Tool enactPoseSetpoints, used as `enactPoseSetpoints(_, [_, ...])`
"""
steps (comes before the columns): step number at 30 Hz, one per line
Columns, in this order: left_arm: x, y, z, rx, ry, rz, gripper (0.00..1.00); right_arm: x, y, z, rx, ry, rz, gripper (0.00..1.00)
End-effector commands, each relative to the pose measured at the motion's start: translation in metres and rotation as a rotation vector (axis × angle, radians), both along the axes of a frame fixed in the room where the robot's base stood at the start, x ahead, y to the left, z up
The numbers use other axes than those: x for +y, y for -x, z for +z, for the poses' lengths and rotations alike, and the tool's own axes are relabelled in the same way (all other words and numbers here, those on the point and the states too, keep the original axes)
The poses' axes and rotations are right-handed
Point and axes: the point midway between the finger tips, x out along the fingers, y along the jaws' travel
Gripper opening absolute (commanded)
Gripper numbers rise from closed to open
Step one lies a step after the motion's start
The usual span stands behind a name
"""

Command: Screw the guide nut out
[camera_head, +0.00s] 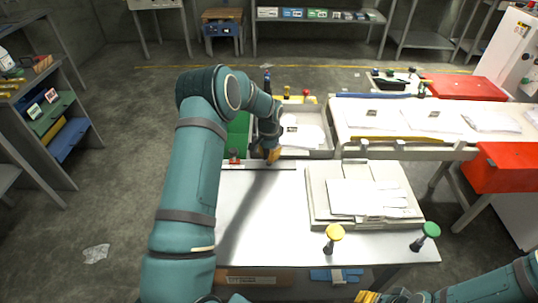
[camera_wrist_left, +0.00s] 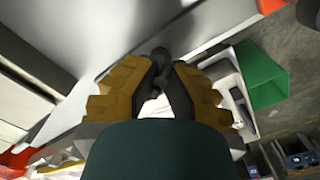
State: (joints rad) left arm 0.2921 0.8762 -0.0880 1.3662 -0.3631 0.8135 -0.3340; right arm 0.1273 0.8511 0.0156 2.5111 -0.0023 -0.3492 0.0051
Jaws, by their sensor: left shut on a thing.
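My left gripper (camera_head: 273,156) is at the back edge of the metal table, by the rail there. In the left wrist view its ochre fingers with dark pads (camera_wrist_left: 160,80) are closed on a small dark knob (camera_wrist_left: 158,54), which I take to be the guide nut. The pads hide much of it, and its thread does not show. In the head view the arm and gripper cover it. My right gripper (camera_head: 380,297) shows only as ochre finger parts at the bottom edge, so its opening cannot be told.
The metal table (camera_head: 260,215) has bare room in its middle. A yellow-topped knob (camera_head: 334,232) and a green-topped knob (camera_head: 431,230) stand at the front. A grey tray (camera_head: 318,150) stands behind; a red bin (camera_head: 500,166) is at right.

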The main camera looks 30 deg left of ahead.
Motion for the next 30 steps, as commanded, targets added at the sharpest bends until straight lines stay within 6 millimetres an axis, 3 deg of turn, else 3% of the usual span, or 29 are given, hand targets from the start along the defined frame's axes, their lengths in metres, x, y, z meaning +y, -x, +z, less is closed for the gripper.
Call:
enactPoseSetpoints(11, [-0.0003,-0.0003,0.0002,0.000,-0.001,0.162,0.00,0.0000,-0.0003,-0.0021,-0.001,0.000,0.000,0.47])
enactPoseSetpoints(30, [-0.0002,-0.0003,0.0004,-0.001,-0.001,0.758,0.00,-0.0001,-0.0006,-0.0026,-0.001,0.000,0.000,0.47])
